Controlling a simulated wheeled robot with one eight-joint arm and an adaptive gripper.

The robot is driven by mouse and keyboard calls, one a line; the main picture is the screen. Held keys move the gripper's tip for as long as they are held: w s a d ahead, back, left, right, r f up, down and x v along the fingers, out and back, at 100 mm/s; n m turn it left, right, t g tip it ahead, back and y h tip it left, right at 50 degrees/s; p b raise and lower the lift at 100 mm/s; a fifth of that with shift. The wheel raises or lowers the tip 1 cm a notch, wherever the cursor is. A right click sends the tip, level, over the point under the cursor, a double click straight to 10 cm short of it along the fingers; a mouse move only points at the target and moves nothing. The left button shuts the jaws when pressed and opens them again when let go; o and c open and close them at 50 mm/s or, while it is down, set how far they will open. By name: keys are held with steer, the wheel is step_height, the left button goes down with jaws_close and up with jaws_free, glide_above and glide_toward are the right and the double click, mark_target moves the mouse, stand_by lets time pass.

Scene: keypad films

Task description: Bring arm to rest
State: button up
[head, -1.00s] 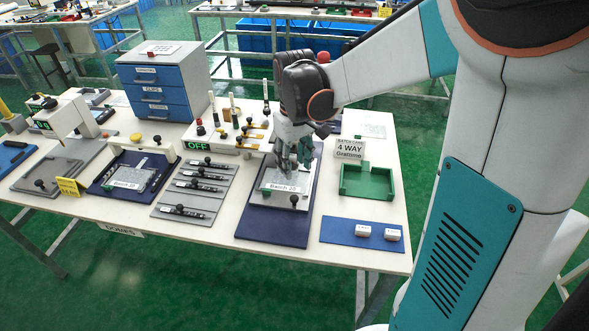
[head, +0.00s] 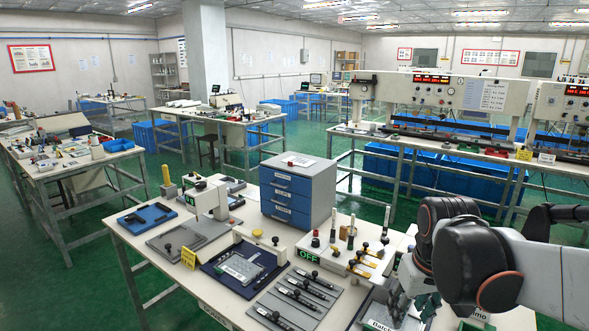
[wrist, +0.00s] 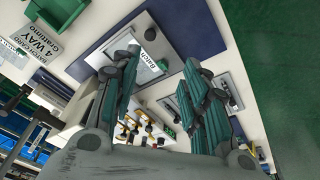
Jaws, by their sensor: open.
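My arm (head: 530,270) reaches in from the right in the head view. My gripper (head: 412,302) hangs over the plate fixture at the near right of the workbench. In the wrist view my gripper (wrist: 160,62) has its two green-grey fingers spread wide with nothing between them. Below and beyond the fingers lies the grey plate (wrist: 120,40) with a "Batch" label, on a dark blue mat (wrist: 185,25). In the head view the label (head: 380,325) shows only partly at the bottom edge. The exact height of the fingers above the plate cannot be told.
A green tray (wrist: 62,8) and a batch card (wrist: 35,42) lie close by in the wrist view.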

steer(key=s+a+r+m+t, duration=0.1)
steer(key=s+a+r+t, duration=0.1)
steer(key=s, duration=0.8)
steer(key=shift+s+a+r+t, duration=0.2)
steer(key=shift+a+t, duration=0.7)
steer(key=shift+t, duration=0.5)
